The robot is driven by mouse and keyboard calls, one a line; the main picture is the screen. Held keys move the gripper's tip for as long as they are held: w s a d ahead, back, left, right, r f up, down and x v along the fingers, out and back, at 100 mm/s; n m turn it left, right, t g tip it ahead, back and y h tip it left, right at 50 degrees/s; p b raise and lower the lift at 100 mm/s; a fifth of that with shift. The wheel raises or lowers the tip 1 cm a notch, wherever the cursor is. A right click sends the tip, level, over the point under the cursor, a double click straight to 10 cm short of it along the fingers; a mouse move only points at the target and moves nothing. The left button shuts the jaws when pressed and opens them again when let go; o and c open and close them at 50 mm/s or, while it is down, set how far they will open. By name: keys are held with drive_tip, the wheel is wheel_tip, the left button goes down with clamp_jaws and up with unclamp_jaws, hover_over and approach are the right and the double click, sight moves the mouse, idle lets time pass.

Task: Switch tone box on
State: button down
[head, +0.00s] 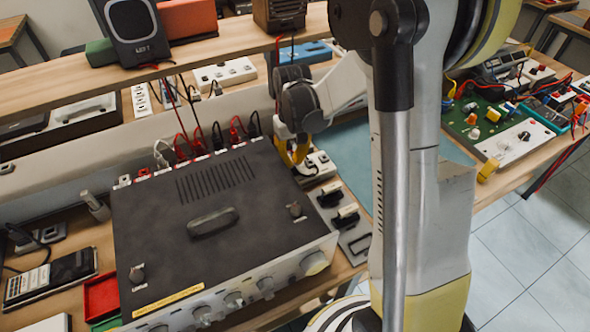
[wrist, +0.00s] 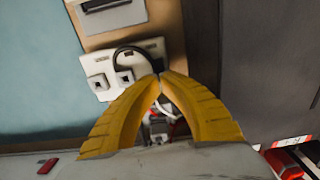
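A large dark-topped box (head: 215,215) with a silver front and several knobs sits on the bench; I cannot tell for certain that it is the tone box. It fills the right of the wrist view (wrist: 265,60). My gripper (head: 293,163) is beside its back right corner, fingers pointing down. In the wrist view the yellow fingertips (wrist: 160,76) meet, with nothing seen between them. Just beyond them is a white plate (wrist: 92,65) with two small square raised parts and a black cable. Its match in the head view is partly hidden by my gripper (head: 320,165).
Red and black cables (head: 222,133) run along the box's back edge. A shelf (head: 190,52) crosses behind, carrying a dark speaker (head: 133,30). A metal plate with switches (head: 344,217) lies right of the box. A green board (head: 492,122) with components is further right. My arm hides part of the bench.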

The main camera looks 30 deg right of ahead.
drive_tip(key=shift+f+b, duration=0.65)
drive_tip(key=shift+f, duration=0.25)
idle(0.3)
drive_tip(key=shift+r+p, duration=2.5)
drive_tip(key=shift+r, duration=1.05)
